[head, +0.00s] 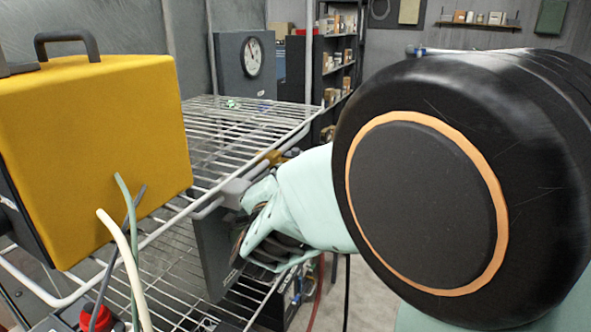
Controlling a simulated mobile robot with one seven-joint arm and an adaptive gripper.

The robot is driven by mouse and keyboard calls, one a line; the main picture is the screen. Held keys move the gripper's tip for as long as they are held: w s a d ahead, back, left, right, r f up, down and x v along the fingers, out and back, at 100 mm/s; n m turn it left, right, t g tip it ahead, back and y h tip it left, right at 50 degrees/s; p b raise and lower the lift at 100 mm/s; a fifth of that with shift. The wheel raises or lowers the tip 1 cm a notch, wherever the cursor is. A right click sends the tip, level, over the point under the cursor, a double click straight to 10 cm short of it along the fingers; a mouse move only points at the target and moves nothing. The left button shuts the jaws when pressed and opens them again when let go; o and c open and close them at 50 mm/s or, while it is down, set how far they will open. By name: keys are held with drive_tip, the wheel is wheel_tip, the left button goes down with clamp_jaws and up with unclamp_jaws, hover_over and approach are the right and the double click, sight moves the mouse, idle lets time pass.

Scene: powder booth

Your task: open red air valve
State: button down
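No red air valve can be made out with certainty. A red knob (97,318) shows at the bottom left, cut by the frame edge, on a dark grey box; I cannot tell whether it is the valve. Brass-coloured parts (274,158) show just behind my wrist, partly hidden by it. My arm reaches in from the right, and its large black joint hides much of the right side. The grey end parts of my gripper (232,196) seem to be at the front edge of the wire rack; the fingertips are not clear, so neither their opening nor contact shows.
A yellow case (110,140) with a dark handle stands on the left of the wire rack (215,135). Cables hang before it. A dark grey panel (213,250) is below the rack's edge. A red hose (317,295) hangs near a black one. Shelves stand behind.

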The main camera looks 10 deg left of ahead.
drive_tip(key=r+g+p, duration=0.1)
drive_tip(key=p, duration=0.2)
drive_tip(key=shift+r+m+g, duration=0.15)
drive_tip(key=shift+m+g, duration=0.15)
drive_tip(key=c, duration=2)
unclamp_jaws()
drive_tip(key=shift+o, duration=0.2)
drive_tip(key=v, duration=0.7)
drive_tip(key=shift+s, duration=0.3)
